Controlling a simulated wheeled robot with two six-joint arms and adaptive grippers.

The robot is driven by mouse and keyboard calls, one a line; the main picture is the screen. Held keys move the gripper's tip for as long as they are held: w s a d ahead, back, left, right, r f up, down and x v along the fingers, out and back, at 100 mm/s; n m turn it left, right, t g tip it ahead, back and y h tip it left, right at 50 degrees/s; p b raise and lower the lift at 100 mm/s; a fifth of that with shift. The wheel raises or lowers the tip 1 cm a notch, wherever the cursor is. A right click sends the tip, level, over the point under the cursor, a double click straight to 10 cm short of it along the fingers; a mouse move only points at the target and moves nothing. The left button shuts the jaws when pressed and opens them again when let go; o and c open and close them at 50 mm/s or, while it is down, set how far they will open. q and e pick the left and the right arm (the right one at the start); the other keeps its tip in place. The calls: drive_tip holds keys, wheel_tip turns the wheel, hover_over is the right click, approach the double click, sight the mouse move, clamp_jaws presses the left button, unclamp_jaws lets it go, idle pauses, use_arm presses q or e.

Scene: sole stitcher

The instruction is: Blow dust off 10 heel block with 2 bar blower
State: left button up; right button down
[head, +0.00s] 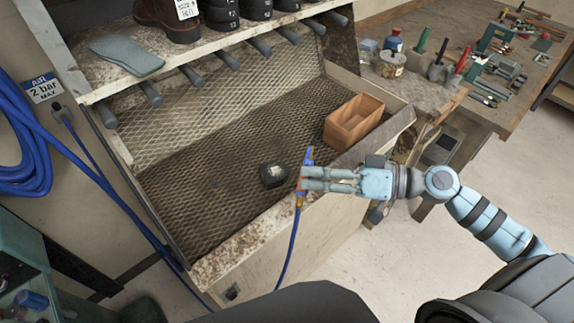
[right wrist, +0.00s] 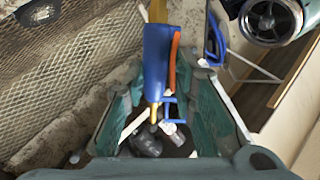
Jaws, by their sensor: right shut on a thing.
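A dark heel block (head: 273,174) sits on the mesh floor of the blow-off tray in the head view. A blue blower (head: 307,158) with an orange lever is held upright in my right gripper (head: 304,180), just right of the block and apart from it. In the right wrist view the blue blower (right wrist: 156,60) and its orange lever stand between the fingers of my right gripper (right wrist: 162,80). A dark shape at that view's top left may be the heel block. My left gripper is not in view.
A blue hose (head: 291,245) hangs from the blower over the tray's front edge. An orange-brown open box (head: 353,119) stands at the tray's right. A shelf (head: 215,45) with boots, dark blocks and a grey sole overhangs the back. A cluttered workbench (head: 450,45) stands at right.

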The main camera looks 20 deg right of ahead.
drive_tip(key=a+m+y, duration=0.1)
drive_tip(key=m, duration=0.3)
drive_tip(key=a+m+g+y+p, duration=0.1)
drive_tip(key=m, duration=0.2)
drive_tip(key=m+g+y+p, duration=0.1)
drive_tip(key=m, duration=0.3)
drive_tip(key=shift+w+a+r+m+y, duration=0.2)
drive_tip(key=shift+a+r+m+y, duration=0.1)
drive_tip(key=shift+a, duration=0.1)
use_arm(q)
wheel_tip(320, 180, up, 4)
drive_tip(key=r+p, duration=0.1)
drive_tip(key=p, duration=0.1)
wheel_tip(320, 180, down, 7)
drive_tip(key=b, duration=0.6)
use_arm(e)
drive_tip(key=w+a+f+m+g+y, duration=0.2)
drive_tip(key=w+a+f+g, duration=0.1)
drive_tip(key=g, duration=0.1)
drive_tip(key=shift+w+a+f, duration=0.1)
drive_tip(key=shift+w+f, duration=0.1)
